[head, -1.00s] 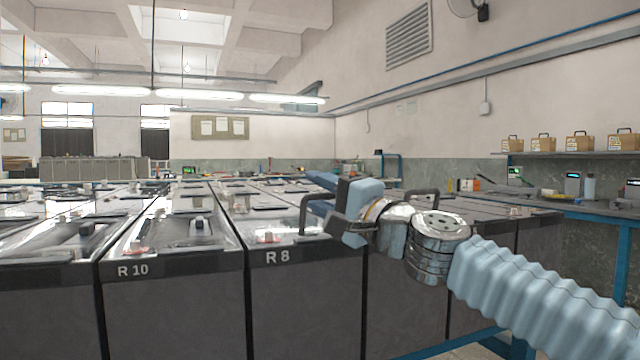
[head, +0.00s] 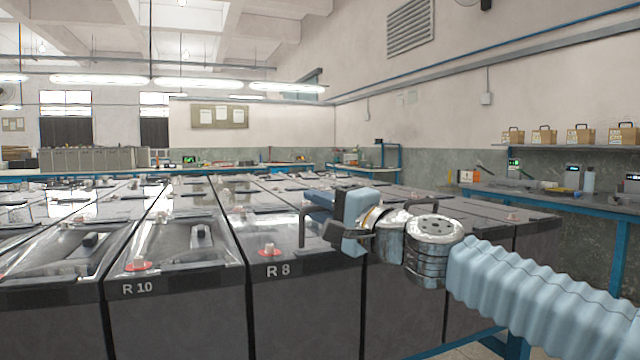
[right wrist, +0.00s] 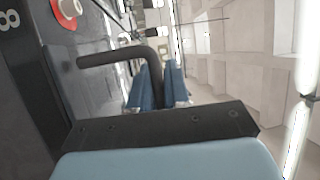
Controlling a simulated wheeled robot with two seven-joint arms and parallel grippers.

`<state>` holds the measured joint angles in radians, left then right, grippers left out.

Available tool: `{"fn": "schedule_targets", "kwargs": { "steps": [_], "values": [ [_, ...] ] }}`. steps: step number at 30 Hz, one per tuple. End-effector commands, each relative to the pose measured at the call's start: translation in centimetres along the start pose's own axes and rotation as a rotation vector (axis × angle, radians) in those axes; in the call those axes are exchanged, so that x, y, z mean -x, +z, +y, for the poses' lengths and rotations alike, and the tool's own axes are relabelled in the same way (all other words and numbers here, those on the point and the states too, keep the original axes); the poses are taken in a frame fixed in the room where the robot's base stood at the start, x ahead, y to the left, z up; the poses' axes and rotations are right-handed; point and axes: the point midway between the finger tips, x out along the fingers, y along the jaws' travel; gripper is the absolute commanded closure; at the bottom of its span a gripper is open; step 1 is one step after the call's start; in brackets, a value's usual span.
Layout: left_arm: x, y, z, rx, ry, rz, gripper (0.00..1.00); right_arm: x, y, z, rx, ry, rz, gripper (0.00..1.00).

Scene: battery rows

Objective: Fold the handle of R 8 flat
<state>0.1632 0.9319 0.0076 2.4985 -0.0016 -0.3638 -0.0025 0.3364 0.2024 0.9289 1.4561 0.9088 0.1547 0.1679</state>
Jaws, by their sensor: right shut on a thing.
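The battery R 8 (head: 305,310) stands in the front row, a dark case with its white label facing me. Its dark handle (head: 302,228) stands up from the top as a raised loop. My right gripper (head: 318,199) comes in from the right and is shut on the handle's upper part. In the right wrist view, the handle (right wrist: 105,58) shows as a bent dark bar running down between the two blue fingers (right wrist: 157,88). Part of the handle is hidden behind the fingers and gripper body. My left gripper is not in view.
The battery R 10 (head: 175,325) stands close on the left of R 8. A red-ringed terminal (head: 269,251) sits on R 8's top near the front edge. A blue-framed bench (head: 570,205) stands at the right.

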Motion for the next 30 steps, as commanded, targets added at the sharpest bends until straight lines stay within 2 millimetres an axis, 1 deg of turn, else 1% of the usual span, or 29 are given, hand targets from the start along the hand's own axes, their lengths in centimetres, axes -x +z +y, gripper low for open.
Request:
{"fn": "schedule_targets", "kwargs": {
  "steps": [1,5,7,9,15,21,30],
  "values": [
    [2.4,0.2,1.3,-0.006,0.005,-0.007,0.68,-0.4,0.0,-1.2,-0.01,0.032,-0.003,1.0],
    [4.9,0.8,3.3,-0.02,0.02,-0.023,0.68,-0.9,-0.2,-1.0,-0.043,0.113,-0.004,1.0],
    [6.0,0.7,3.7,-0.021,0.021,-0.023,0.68,-1.2,-0.2,-0.7,-0.06,0.157,-0.006,1.0],
    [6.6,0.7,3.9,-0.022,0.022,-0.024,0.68,-1.4,-0.1,-0.3,-0.077,0.199,-0.008,1.0],
    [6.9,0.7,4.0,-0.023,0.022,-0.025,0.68,-2.0,-0.5,0.9,-0.125,0.314,-0.006,1.0],
    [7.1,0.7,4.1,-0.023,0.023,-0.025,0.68,-2.4,-0.8,1.4,-0.164,0.402,-0.003,1.0],
    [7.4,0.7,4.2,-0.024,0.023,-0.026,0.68,-2.6,-1.0,1.8,-0.19,0.46,-0.003,1.0]
  ]
}}
